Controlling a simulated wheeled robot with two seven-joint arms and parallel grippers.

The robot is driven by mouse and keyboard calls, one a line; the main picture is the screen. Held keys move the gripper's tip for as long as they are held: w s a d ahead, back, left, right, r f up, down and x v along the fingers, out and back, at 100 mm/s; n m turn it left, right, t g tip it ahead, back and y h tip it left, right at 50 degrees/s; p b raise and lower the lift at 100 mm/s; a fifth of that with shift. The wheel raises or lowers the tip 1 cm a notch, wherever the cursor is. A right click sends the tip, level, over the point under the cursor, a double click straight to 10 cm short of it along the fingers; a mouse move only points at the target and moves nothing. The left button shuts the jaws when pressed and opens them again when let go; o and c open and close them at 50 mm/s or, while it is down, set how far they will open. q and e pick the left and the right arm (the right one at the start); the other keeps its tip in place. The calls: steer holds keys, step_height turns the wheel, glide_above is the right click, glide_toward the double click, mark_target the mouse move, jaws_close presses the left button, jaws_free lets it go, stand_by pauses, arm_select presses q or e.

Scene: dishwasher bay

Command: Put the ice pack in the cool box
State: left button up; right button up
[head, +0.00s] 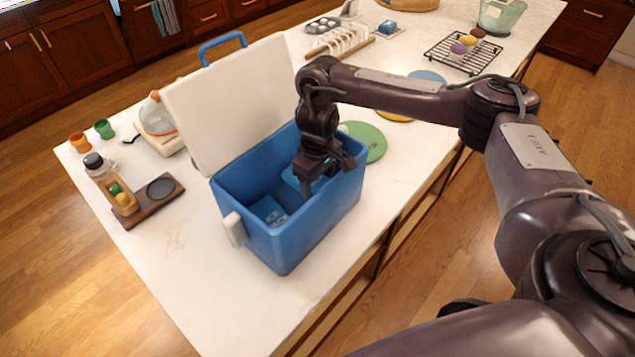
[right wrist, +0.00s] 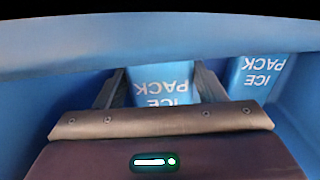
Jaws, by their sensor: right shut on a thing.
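The blue cool box (head: 290,245) stands on the counter with its white lid (head: 235,100) open. My right gripper (head: 312,190) reaches down inside it, near the right side. In the right wrist view the right gripper (right wrist: 162,92) is shut on a blue ice pack (right wrist: 163,80) with white lettering. The held pack is partly hidden by the gripper in the head view; I cannot tell whether it touches the floor of the box. A second ice pack (right wrist: 257,75) lies in the box, and a labelled pack shows low inside in the head view (head: 268,210). My left gripper is out of view.
A wooden tray with a bottle (head: 115,188) stands left of the box, and a white appliance (head: 160,120) behind it. A green disc (head: 365,142) lies close to the box's right side. The counter in front left is clear.

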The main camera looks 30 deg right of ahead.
mark_target(317, 184)
steer(key=shift+s, duration=0.1)
steer(key=shift+f, duration=0.5)
steer(key=o, duration=1.1)
steer(key=shift+r, duration=0.1)
steer(key=shift+r, duration=0.35)
step_height(317, 184, up, 12)
steer(key=shift+r+p, duration=0.15)
steer(key=shift+p, duration=1.05)
